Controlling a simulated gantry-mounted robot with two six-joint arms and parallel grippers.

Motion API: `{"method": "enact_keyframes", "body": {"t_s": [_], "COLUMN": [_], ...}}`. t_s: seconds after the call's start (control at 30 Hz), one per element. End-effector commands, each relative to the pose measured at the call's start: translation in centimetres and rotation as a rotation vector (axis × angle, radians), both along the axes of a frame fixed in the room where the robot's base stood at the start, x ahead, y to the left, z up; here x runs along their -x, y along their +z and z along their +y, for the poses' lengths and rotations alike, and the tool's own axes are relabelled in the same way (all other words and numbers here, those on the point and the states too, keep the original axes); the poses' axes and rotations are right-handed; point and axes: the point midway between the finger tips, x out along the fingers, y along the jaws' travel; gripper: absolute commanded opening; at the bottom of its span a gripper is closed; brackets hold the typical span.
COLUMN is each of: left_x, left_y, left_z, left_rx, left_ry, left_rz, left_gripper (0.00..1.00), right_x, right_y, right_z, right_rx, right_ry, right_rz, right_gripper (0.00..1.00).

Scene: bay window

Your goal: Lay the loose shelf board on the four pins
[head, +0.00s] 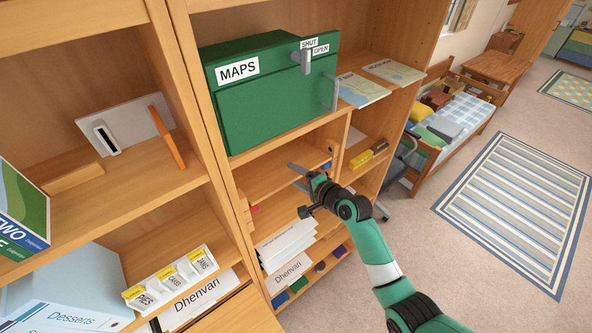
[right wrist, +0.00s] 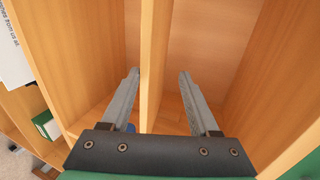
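My right gripper (head: 295,176) reaches into the bookcase bay below the green MAPS cabinet. In the right wrist view its two fingers (right wrist: 160,85) are apart. A wooden board (right wrist: 155,50) shows edge-on between them, closer to the left finger; I see no clear contact with either finger. In the head view a plain wooden board (head: 265,178) lies across this bay in front of the fingertips; it appears to be the shelf board, but I cannot tell whether it is loose. The four pins cannot be made out for certain. My left gripper is not in view.
The green MAPS cabinet (head: 275,95) stands just above the bay. Upright wooden panels bound the bay. Yellow items (head: 367,156) lie in the bay to the right. The floor at right is open, with a striped rug (head: 520,205).

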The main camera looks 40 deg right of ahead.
Motion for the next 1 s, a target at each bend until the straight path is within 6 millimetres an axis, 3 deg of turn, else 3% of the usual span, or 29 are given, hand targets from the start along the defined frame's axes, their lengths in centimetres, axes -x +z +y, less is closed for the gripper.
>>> {"method": "enact_keyframes", "body": {"t_s": [0.13,0.53,0.8,1.0], "left_x": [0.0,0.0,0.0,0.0], "left_y": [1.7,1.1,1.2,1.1], "left_z": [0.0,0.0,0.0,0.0], "left_rx": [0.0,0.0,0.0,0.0], "left_ry": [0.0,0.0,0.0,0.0], "left_rz": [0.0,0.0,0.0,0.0], "left_gripper": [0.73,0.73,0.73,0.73], "right_x": [0.1,0.3,2.3,2.5], "right_y": [0.6,0.4,1.4,1.5], "right_z": [0.0,0.0,0.1,0.2], "right_rx": [-0.003,-0.009,-0.01,-0.01], "right_ry": [0.001,0.0,-0.001,0.0], "right_rz": [0.035,0.114,0.113,0.114], "right_gripper": [0.6,0.6,0.6,0.6]}}
